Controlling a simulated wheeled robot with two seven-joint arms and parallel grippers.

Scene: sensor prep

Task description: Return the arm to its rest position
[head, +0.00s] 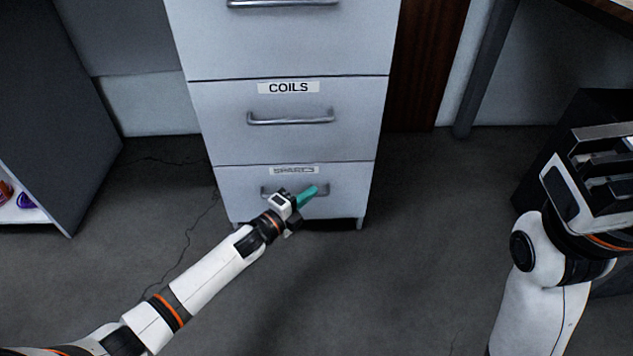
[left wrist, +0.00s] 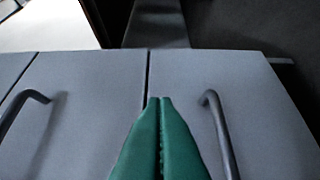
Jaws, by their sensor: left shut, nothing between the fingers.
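My left arm (head: 205,278) reaches from the lower left towards a grey drawer cabinet (head: 230,150). My left gripper (head: 312,191) has green fingers and appears in front of the bottom drawer's handle (head: 268,191), partly covering it. In the left wrist view the green fingers (left wrist: 160,100) are pressed together with nothing between them. A handle stands on each side of them there, the right one (left wrist: 222,130) closer. I cannot tell whether the fingers touch the cabinet. My right arm (head: 535,290) is bent at the right edge; its gripper's fingers are not clear.
The cabinet's drawers look shut; a middle one is labelled COILS (head: 288,88). A dark-sided shelf unit (head: 50,130) stands at the left. A dark box (head: 590,110) and a desk leg (head: 485,70) are at the right. The floor (head: 400,270) between is clear.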

